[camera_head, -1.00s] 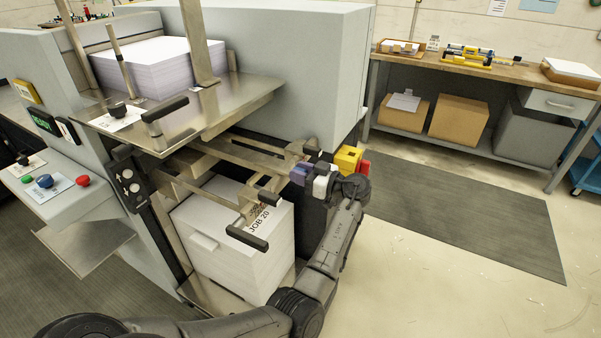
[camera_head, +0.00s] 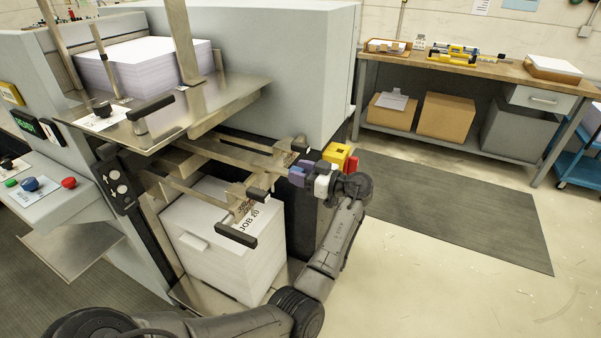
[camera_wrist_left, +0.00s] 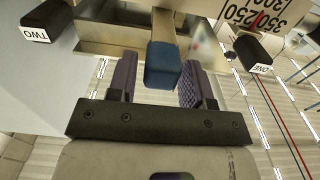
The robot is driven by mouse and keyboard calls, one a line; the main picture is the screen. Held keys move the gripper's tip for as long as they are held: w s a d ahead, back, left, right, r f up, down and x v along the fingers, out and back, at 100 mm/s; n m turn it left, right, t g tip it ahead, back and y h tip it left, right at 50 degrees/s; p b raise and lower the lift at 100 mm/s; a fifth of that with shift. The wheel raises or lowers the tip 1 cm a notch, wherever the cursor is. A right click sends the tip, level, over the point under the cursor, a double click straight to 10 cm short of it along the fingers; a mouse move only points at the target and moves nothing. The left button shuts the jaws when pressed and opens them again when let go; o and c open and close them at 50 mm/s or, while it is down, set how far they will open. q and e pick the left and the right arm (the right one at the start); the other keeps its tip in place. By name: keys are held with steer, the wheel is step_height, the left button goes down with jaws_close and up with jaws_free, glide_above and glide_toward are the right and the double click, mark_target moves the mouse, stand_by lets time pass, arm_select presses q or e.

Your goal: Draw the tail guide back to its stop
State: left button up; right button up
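In the left wrist view a bar with a blue block end (camera_wrist_left: 162,66) stands between the two purple fingers of my left gripper (camera_wrist_left: 162,85). I take it for the tail guide's grip, but cannot be sure. The fingers are apart, with a visible gap on the left side; whether the right finger touches is unclear. In the head view my left gripper (camera_head: 299,173) is at the outer end of the metal bars (camera_head: 237,154) under the feed table, and its hold is hidden there. My right gripper is not in view.
Black handles (camera_head: 236,235) stick out near the gripper; in the wrist view two are labelled TWO (camera_wrist_left: 46,20) and ONE (camera_wrist_left: 259,54). A paper stack (camera_head: 225,262) stands below the bars. A yellow block (camera_head: 337,155) is close behind the gripper. The floor mat (camera_head: 455,210) is clear.

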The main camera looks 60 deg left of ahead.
arm_select(q)
steer(key=shift+o, duration=0.8)
steer(key=shift+s+a, duration=0.1)
steer(key=v, duration=1.3)
steer(key=shift+w+d, duration=0.25)
steer(key=shift+d, duration=0.1)
